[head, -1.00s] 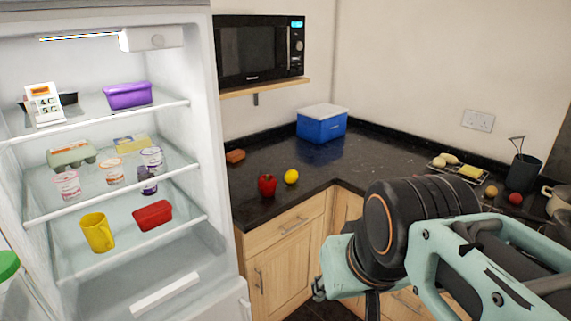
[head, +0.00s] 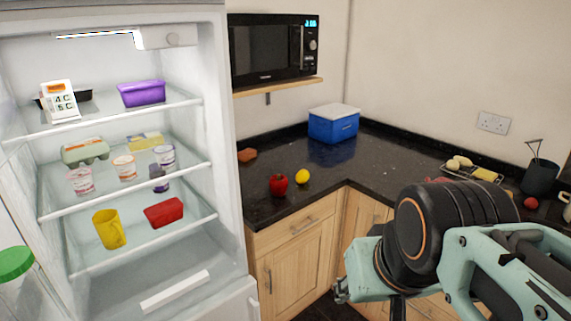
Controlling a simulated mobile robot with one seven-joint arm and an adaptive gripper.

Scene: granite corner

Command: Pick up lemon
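The lemon (head: 302,177) is small and yellow. It lies on the black granite counter near the inner corner of the front edge, just right of a red apple or pepper-like item (head: 278,185). My gripper (head: 341,291) shows in part at the lower middle of the head view, in front of the wooden cabinets and below counter height. It is apart from the lemon, to its lower right. Its fingers are mostly hidden behind my arm, so its opening does not show.
An open fridge (head: 225,200) with loaded shelves stands at left. A blue box with a white lid (head: 333,124) sits at the back corner, and a microwave (head: 273,48) is on a shelf above. A tray of food (head: 470,171) and a dark pot (head: 540,177) are at right.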

